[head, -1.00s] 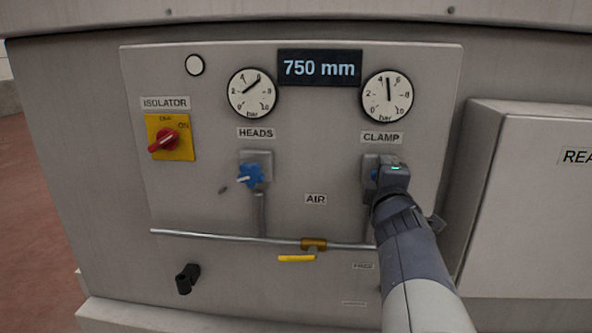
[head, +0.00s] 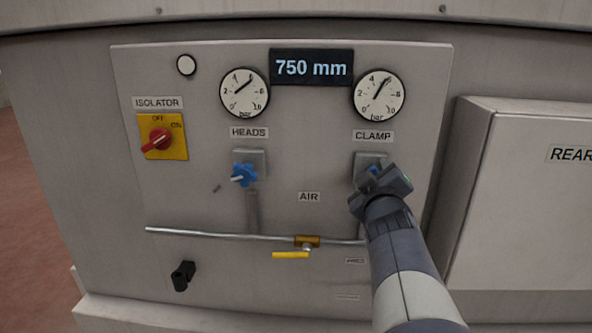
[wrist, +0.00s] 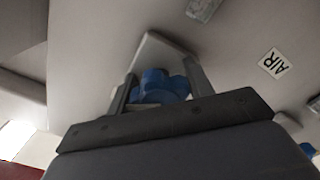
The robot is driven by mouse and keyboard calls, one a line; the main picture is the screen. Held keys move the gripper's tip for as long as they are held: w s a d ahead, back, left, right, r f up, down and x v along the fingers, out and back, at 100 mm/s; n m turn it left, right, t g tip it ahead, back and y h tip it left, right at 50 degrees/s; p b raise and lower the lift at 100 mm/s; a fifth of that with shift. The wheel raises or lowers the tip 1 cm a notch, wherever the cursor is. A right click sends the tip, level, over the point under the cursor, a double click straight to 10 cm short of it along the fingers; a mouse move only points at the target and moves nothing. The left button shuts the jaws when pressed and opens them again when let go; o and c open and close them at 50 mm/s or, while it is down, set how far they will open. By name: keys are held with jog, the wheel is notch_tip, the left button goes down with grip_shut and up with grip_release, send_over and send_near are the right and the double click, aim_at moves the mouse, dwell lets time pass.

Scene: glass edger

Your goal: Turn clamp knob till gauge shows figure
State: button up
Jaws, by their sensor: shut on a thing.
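The blue clamp knob (head: 374,170) sits under the CLAMP label and is mostly hidden by my gripper (head: 380,174). In the wrist view the knob (wrist: 158,83) is between the two fingers of my gripper (wrist: 158,92), which is shut on it. The gripper is rolled to a tilt about the knob. The clamp gauge (head: 379,96) above has its needle pointing up and right, near the 6 mark. The digital display (head: 311,68) reads 750 mm.
The heads gauge (head: 244,93) and its blue knob (head: 244,174) are to the left. A red isolator switch (head: 157,140) is further left. A pipe with a yellow-handled valve (head: 291,255) runs below. A grey box (head: 520,200) juts out at right.

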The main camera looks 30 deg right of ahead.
dwell(0.5)
jog(key=o, duration=1)
